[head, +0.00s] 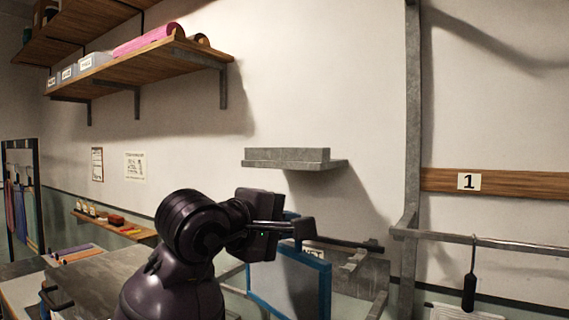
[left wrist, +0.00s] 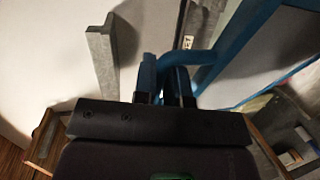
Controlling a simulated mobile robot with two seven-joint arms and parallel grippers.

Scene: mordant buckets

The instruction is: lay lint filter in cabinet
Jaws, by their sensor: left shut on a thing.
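The lint filter, a blue frame around a pale grey panel (head: 298,280), hangs upright below my left gripper (head: 297,232) in the head view. In the left wrist view its blue bar (left wrist: 238,38) runs up to the right, and a blue handle loop reaches the fingers. My left gripper (left wrist: 172,88) is shut on this handle. The filter's lower edge is cut off by the head picture. I cannot make out a cabinet for certain in either view. My right gripper is not in view.
A small grey ledge (head: 290,164) juts from the wall above the filter. A grey post (head: 412,120) and a rail (head: 490,241) with a hanging black tool (head: 470,288) stand to the right. A wooden shelf (head: 150,72) with boxes and rolls is at upper left.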

